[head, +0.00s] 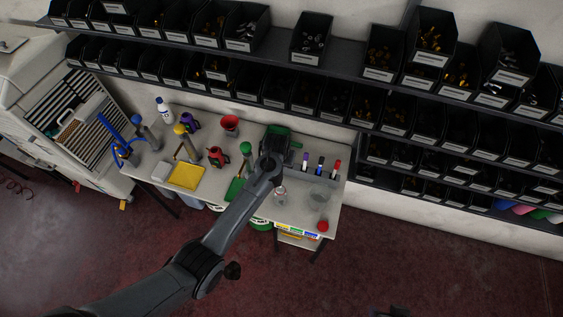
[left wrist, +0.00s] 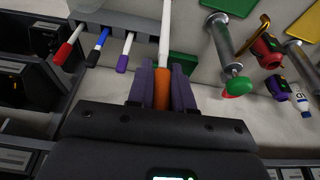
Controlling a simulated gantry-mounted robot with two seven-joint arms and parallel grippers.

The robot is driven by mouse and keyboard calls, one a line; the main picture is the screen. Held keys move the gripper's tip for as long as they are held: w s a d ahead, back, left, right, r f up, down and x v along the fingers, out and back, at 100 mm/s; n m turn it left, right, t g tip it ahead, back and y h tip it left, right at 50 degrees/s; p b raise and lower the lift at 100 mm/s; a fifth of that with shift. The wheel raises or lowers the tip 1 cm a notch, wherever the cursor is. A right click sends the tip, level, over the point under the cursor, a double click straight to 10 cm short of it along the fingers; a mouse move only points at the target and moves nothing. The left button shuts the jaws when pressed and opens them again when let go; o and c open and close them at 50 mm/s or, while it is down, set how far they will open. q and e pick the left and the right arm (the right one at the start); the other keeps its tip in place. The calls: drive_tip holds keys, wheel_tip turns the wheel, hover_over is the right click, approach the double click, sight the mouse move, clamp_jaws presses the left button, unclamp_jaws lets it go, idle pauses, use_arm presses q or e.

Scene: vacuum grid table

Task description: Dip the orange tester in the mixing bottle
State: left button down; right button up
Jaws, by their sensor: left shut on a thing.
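My left gripper (left wrist: 162,85) is shut on the orange tester (left wrist: 161,92). The tester's orange handle sits between the two fingers, and its white shaft (left wrist: 165,30) points away from the gripper. In the head view my left arm reaches over the table, and its dark gripper end (head: 272,158) is near the back of the tabletop; the tester cannot be made out there. A small clear bottle (head: 280,193) stands in front of it, and a wider clear vessel (head: 319,197) stands to the right. I cannot tell which is the mixing bottle.
A grey holder with red (head: 337,166), blue (head: 320,164) and purple (head: 305,161) markers is right of the gripper. Shelves of black bins hang behind.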

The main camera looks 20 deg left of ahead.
use_arm(q)
drive_tip(key=shift+f+b, duration=3.55)
drive_tip(key=shift+f, duration=2.55)
use_arm(e)
wheel_tip(320, 180, down, 8)
drive_tip(key=shift+r, duration=0.1)
drive_tip(key=shift+a, duration=0.15)
use_arm(q)
drive_tip(key=shift+r, duration=0.15)
wheel_tip(320, 180, up, 14)
drive_tip(key=p, duration=1.5)
drive_tip(key=shift+r, duration=0.1)
use_arm(e)
wheel_tip(320, 180, up, 15)
drive_tip(key=shift+r, duration=0.1)
